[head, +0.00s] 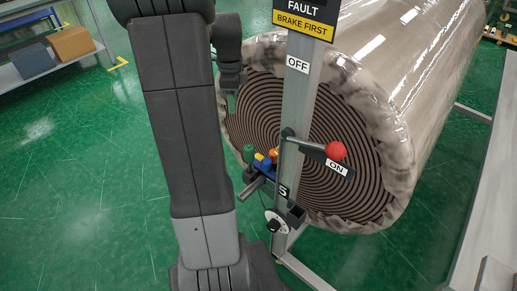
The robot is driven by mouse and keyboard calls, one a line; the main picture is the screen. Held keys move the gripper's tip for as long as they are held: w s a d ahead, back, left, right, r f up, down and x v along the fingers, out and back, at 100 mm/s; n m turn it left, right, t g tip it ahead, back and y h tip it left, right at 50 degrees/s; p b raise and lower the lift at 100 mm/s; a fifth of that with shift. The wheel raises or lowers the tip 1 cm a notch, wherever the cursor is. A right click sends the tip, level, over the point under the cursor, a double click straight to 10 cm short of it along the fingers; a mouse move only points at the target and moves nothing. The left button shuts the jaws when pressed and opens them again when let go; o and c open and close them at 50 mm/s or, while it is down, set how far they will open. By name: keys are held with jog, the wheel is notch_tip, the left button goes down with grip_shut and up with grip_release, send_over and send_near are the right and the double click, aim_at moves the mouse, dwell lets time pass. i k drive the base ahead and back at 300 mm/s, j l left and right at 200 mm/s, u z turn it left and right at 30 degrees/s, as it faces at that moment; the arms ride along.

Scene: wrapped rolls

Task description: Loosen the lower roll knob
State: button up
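A small black knob (274,226) sits on a white dial low on the grey post (301,95); it may be the lower roll knob, but no label names it. The large wrapped roll (405,75) lies behind the post, its spiral end facing me. A black lever with a red ball (336,151) crosses the post beside the ON label. The OFF label is higher up. My gripper (231,102) seems to be at the end of my dark wrist, up and left of the knob, in front of the roll's left edge. It is apart from the knob. Its fingers are too small to read.
A small holder (258,187) on the post carries green, blue, yellow and orange items, just above the dial. A sign (304,16) reads FAULT, BRAKE FIRST. A shelf with boxes (71,43) stands far left. A grey surface (490,190) borders the right. Green floor at left is clear.

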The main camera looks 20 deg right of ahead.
aim_at(274, 153)
jog(key=i+j+u, duration=0.1)
jog(key=j+u, duration=0.2)
jog(key=i+j+u, duration=0.4)
jog(key=j+u, duration=0.15)
jog(key=i+j+z, duration=0.15)
jog(key=i+z, duration=0.2)
jog(key=i+j+z, duration=0.35)
jog(key=i+z, duration=0.1)
jog(key=z, duration=0.35)
jog(key=i+z, duration=0.15)
jog(key=z, duration=0.3)
jog(key=i+j+z, duration=0.1)
jog(key=z, duration=0.35)
jog(key=j+z, duration=0.2)
jog(key=z, duration=0.25)
jog(key=i+j+z, duration=0.1)
jog(key=z, duration=0.3)
jog(key=i+j+z, duration=0.15)
jog(key=z, duration=0.25)
jog(key=i+j+z, duration=0.1)
jog(key=j+z, duration=0.15)
jog(key=z, duration=0.15)
jog(key=j+z, duration=0.25)
jog(key=z, duration=0.15)
jog(key=i, duration=0.3)
